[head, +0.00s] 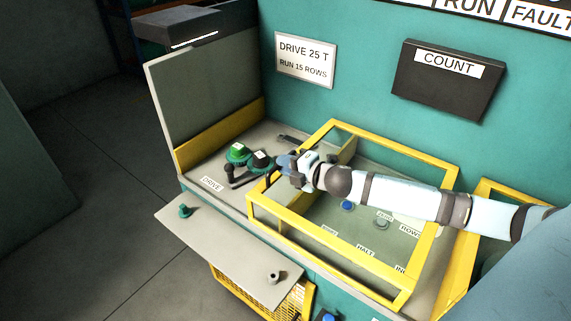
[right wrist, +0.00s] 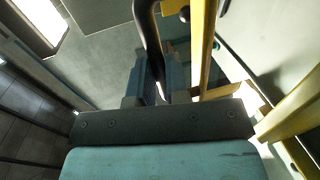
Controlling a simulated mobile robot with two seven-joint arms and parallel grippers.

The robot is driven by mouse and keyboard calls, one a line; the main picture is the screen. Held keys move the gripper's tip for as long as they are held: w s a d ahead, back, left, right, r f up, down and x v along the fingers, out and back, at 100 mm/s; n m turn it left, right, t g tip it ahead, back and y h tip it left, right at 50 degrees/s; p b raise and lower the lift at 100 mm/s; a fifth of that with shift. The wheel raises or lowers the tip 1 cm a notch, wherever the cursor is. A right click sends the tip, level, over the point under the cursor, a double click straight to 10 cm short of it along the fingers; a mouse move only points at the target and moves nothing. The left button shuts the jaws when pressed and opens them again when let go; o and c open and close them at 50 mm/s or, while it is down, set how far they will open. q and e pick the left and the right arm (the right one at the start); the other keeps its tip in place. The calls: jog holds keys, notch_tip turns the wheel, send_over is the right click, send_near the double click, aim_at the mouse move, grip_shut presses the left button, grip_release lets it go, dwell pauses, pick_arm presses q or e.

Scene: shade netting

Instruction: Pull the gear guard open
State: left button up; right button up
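The gear guard is a yellow-framed box with clear panels (head: 409,292), sitting over the machine's deck in the head view. Its yellow frame also shows in the right wrist view (right wrist: 208,45). My right gripper (head: 292,170) is at the guard's left side, with my arm reaching across the guard from the right. In the right wrist view a dark curved handle (right wrist: 148,35) runs down between the fingers of my right gripper (right wrist: 158,82), which appear closed around it. The exact contact is hard to see. My left gripper is not in view.
Green (head: 237,152) and black knobs stand left of the guard, by a DRIVE label (head: 212,184). A grey shelf (head: 225,235) juts out in front. A COUNT box (head: 450,80) hangs on the teal wall behind. The floor at left is clear.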

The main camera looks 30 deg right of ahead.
jog(key=o, duration=0.4)
notch_tip(320, 180, up, 2)
jog(key=b, duration=0.2)
send_over(321, 195)
jog(key=shift+v, duration=1.2)
jog(key=shift+r, duration=0.1)
